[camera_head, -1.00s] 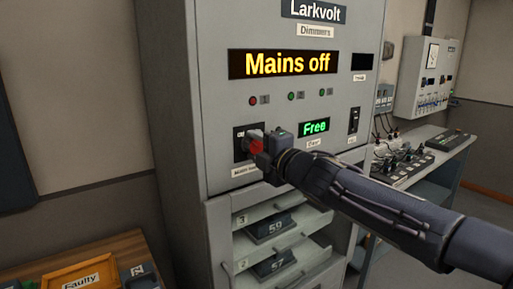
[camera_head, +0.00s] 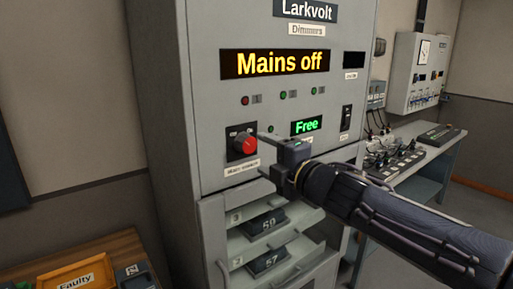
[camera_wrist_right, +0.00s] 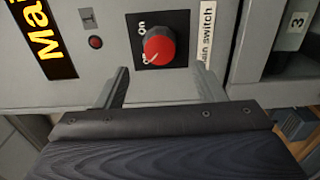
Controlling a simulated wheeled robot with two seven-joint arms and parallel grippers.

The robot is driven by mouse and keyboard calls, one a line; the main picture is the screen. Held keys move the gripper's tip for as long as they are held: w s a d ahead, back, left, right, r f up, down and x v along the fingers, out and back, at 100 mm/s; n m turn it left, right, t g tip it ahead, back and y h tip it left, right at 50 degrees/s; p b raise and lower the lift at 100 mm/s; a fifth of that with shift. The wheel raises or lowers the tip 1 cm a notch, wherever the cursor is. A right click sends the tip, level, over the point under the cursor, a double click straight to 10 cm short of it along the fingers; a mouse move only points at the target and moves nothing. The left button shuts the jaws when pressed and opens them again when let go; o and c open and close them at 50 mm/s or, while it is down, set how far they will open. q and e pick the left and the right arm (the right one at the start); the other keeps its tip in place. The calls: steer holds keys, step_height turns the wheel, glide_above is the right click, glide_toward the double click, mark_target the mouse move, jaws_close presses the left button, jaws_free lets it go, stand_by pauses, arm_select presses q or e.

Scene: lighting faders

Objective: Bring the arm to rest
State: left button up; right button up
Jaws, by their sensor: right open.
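My right arm comes in from the right in the head view. Its gripper (camera_head: 266,154) is open and empty, a little to the right of the red main switch knob (camera_head: 243,145) on the grey dimmer cabinet (camera_head: 200,110). In the right wrist view the two fingers of the gripper (camera_wrist_right: 172,88) stand apart, with the red knob (camera_wrist_right: 165,45) beyond them, not touched. The knob's pointer is toward the "Off" side. The display (camera_head: 276,62) reads "Mains off". My left gripper is not in view.
Below the knob, open shelves hold modules marked 59 (camera_head: 266,223) and 57 (camera_head: 265,262). An orange "Faulty" tray (camera_head: 78,280) is on a wooden table at lower left. A bench (camera_head: 425,155) with plugs and cables is at right.

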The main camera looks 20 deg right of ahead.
steer(key=shift+s+d, duration=0.15)
steer(key=shift+s, duration=0.3)
steer(key=s+d+f+m+g+h, duration=0.3)
steer(key=s+d+f+m, duration=0.1)
steer(key=s+f+m, duration=0.35)
steer(key=s+d+f+m+g+h, duration=0.3)
steer(key=s+d+f+m, duration=0.2)
steer(key=s+f+m, duration=0.3)
steer(key=s+a+f+m+g+y, duration=0.1)
steer(key=s+a+f+m+g, duration=0.1)
steer(key=s+a+f+m, duration=0.2)
steer(key=s+a+f+m+g+y, duration=0.2)
steer(key=s+a+f+m+g, duration=0.1)
steer(key=s+f, duration=0.4)
steer(key=shift+s+a+f+m+y, duration=0.2)
steer(key=shift+s+a+m+y, duration=0.15)
steer(key=shift+s+m, duration=0.5)
steer(key=shift+s, duration=0.1)
